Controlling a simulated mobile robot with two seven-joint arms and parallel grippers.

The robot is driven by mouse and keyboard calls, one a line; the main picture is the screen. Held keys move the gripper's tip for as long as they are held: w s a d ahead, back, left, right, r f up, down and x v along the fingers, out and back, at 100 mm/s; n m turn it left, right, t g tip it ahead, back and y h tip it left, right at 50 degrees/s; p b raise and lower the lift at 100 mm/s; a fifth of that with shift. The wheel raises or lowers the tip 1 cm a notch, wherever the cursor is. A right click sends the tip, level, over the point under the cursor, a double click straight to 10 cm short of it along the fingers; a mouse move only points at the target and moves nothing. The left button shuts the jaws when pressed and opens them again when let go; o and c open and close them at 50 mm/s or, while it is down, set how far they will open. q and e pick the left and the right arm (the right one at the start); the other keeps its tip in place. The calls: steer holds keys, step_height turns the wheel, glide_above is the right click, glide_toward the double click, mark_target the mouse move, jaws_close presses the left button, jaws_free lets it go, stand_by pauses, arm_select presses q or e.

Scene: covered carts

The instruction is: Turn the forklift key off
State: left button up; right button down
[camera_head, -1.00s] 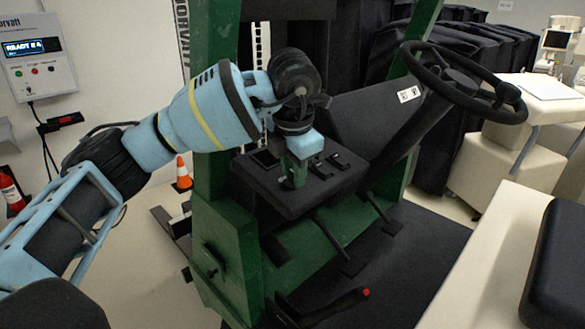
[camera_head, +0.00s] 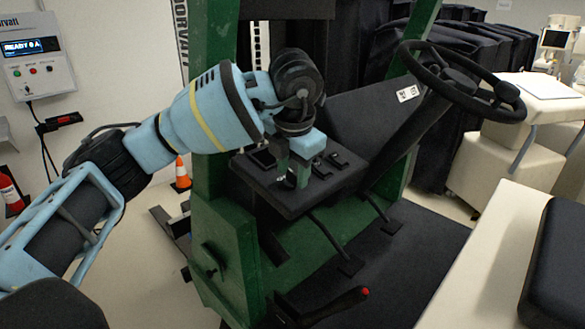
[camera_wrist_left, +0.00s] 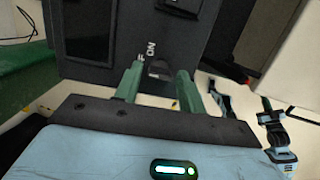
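The forklift's dark dash panel (camera_head: 325,185) slopes below the steering column. My left gripper (camera_head: 292,176) points down at its near left part. In the left wrist view, the two green fingers (camera_wrist_left: 158,88) are spread apart. A small dark key switch (camera_wrist_left: 158,68) shows between them, beside a label that reads "ON" and a partly covered word ending in "F". I see a gap between the fingers, and no clear contact with the key. The key's exact angle is hard to tell. My right gripper is not in view.
The steering wheel (camera_head: 462,82) is up to the right of the panel. Green posts (camera_head: 212,110) flank the cab. A lever with a red tip (camera_head: 335,305) stands low in front. The black seat (camera_head: 560,265) is at the right. Black levers (camera_head: 338,160) sit right of my gripper.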

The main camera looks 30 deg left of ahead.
arm_select(q)
steer(key=shift+o, duration=0.7)
steer(key=v, duration=0.8)
steer(key=shift+f, duration=0.15)
